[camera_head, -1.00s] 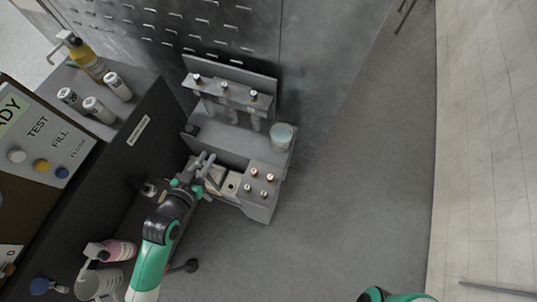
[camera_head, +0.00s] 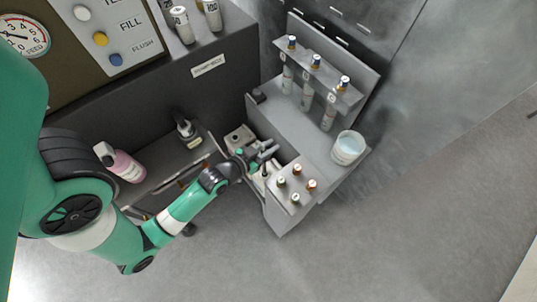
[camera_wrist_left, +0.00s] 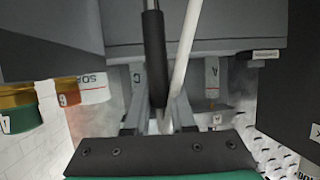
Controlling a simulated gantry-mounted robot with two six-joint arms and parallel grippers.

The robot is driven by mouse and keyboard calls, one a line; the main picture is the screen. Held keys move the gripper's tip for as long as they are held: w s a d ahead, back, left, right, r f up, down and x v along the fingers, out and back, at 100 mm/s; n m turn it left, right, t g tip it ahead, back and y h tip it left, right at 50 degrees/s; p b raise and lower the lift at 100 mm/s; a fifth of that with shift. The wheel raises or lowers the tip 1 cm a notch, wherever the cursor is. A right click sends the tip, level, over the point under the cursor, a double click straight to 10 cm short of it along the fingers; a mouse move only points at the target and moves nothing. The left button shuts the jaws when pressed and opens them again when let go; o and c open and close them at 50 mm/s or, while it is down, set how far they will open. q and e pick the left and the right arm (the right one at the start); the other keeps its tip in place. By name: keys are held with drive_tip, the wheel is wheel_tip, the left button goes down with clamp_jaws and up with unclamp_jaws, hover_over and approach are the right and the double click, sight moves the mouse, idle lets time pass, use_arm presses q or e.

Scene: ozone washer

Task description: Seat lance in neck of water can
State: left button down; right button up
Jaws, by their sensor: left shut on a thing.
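My left gripper (camera_head: 266,158) reaches into the opening of the grey bench stand, between its two raised parts. It is shut; in the left wrist view (camera_wrist_left: 158,118) a dark rod (camera_wrist_left: 155,60) with a pale tube (camera_wrist_left: 187,45) beside it stands between the fingers. This looks like the lance. Its lower end is hidden. A pale boxy object with a dark round spot on top (camera_head: 238,138) sits left of the gripper; I cannot tell whether it is the water can. No lance is clearly seated in a neck. My right gripper is not in view.
The grey stand (camera_head: 283,118) holds several hanging vials (camera_head: 306,97), a tub of pale blue liquid (camera_head: 348,147) and a block with several capped vials (camera_head: 297,183). Floor to the right is clear.

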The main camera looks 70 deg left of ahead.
sight(264, 165)
use_arm(q)
drive_tip(key=shift+f+b, duration=2.55)
drive_tip(key=shift+f, duration=3.25)
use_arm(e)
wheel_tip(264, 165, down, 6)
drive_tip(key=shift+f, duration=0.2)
use_arm(q)
drive_tip(key=shift+f, duration=0.15)
drive_tip(key=c, duration=0.8)
unclamp_jaws()
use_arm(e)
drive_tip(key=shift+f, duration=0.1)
use_arm(q)
drive_tip(key=shift+o, duration=0.2)
